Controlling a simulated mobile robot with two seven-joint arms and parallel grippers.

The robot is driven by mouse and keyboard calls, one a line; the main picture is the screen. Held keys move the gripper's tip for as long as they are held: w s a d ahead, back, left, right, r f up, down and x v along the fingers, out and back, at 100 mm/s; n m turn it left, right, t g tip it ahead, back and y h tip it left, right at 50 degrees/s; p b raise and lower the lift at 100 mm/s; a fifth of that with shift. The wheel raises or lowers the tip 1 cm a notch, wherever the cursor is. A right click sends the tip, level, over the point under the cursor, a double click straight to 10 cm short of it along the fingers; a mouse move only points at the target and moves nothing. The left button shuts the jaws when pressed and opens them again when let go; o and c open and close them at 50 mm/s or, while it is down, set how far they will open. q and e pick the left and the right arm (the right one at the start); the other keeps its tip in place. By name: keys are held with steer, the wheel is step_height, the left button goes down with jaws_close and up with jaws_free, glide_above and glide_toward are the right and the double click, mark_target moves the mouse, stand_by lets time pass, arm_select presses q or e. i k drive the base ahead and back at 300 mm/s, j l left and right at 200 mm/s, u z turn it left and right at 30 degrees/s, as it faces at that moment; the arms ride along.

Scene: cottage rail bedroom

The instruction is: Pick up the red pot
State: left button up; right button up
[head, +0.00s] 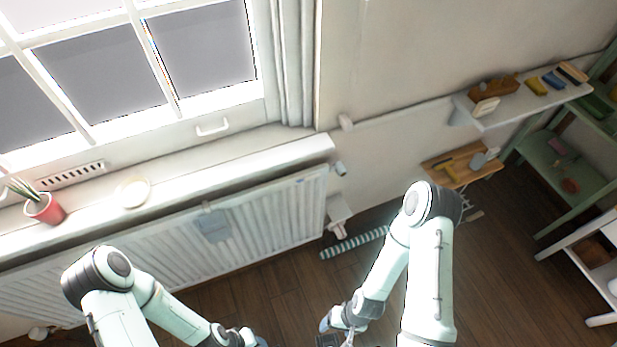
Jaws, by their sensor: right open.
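The red pot (45,209) stands on the white windowsill at the far left of the head view, with a green spiky plant rising from it. My right gripper (338,341) is at the bottom edge, partly cut off. It is open, low over the floor side and far to the right of the pot. My left arm reaches in at the bottom left, below the sill. Its wrist shows at the bottom edge, but its gripper is out of the frame. Neither arm touches the pot.
A pale round dish (132,192) sits on the sill (230,163) right of the pot. A white radiator (270,215) is under the sill. A striped roll (354,243) lies on the floor. A wall shelf (530,104) and green shelving (548,160) stand at the right.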

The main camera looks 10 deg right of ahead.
mark_target(42, 207)
steer(key=u, duration=1.65)
steer(key=j, duration=0.1)
steer(key=i+z, duration=0.05)
